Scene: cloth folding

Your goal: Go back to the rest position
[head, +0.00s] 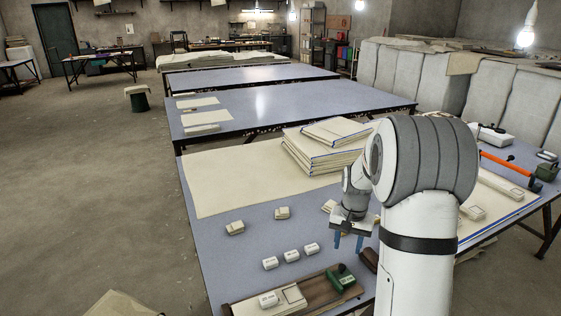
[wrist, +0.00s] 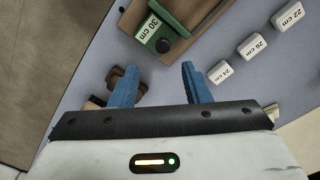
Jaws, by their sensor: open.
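My gripper (head: 348,243) hangs over the blue-grey table (head: 220,258), right of the row of white blocks. Its blue fingers point down, apart, with nothing between them. It also shows in the wrist view (wrist: 155,85), open and empty, above the table's surface. A large cream cloth (head: 235,178) lies flat on the table's far left part. My arm covers part of the table's right side.
A wooden tray (head: 313,304) with a green block (head: 341,279) stands at the front edge. White blocks (head: 291,256) and small folded cloths (head: 235,228) lie nearby. A stack of folded cloths (head: 310,157) stands behind my gripper. An orange-handled tool (head: 505,163) lies at the right.

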